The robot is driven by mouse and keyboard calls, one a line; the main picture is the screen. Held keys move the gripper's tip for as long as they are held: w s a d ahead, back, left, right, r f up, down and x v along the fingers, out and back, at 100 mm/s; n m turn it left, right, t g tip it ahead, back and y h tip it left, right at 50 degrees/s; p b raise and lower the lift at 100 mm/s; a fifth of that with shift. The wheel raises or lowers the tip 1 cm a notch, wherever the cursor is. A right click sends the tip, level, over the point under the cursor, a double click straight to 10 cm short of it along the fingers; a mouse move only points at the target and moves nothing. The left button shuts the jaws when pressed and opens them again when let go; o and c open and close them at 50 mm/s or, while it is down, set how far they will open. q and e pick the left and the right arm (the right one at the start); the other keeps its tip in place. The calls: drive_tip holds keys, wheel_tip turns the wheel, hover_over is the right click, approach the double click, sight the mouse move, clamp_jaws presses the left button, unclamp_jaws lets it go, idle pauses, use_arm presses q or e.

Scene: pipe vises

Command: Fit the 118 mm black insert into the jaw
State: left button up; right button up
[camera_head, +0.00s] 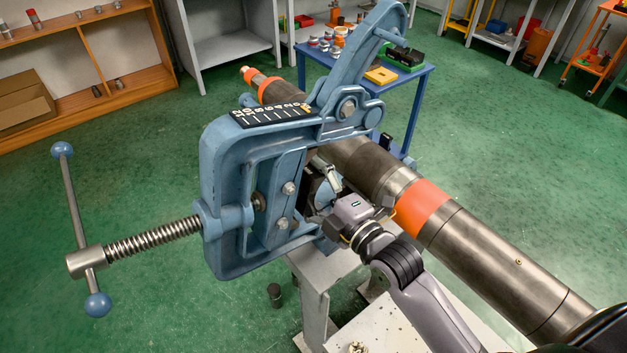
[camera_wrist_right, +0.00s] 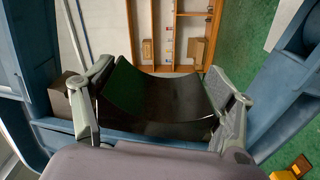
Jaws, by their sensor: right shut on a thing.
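The black insert (camera_wrist_right: 160,103) is a dark curved plate that spans between the two fingers of my right gripper (camera_wrist_right: 163,90) in the right wrist view. The gripper is shut on it. In the head view my right gripper (camera_head: 320,190) is inside the opening of the blue pipe vise (camera_head: 222,160), beside the sliding jaw (camera_head: 270,213). The insert is mostly hidden there behind the fingers and frame. I cannot tell whether it touches the jaw. My left gripper is not in view.
A long steel pipe (camera_head: 480,250) with an orange band (camera_head: 421,207) runs past the vise close to my right arm. The screw (camera_head: 150,240) and its handle stick out left. A blue table (camera_head: 425,75) with parts stands behind. Green floor is free at left.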

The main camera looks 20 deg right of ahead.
drive_tip(key=shift+s+a+r+p, duration=0.15)
drive_tip(key=shift+a+p, duration=0.1)
drive_tip(key=shift+a, duration=0.2)
drive_tip(key=shift+s+a+r+p, duration=0.15)
drive_tip(key=shift+a+p, duration=0.1)
drive_tip(key=shift+a, duration=0.15)
drive_tip(key=o, duration=1.3)
drive_tip(key=shift+s+d+f, duration=0.1)
drive_tip(key=shift+s+d, duration=0.05)
drive_tip(key=shift+s, duration=0.3)
drive_tip(key=v, duration=1.1)
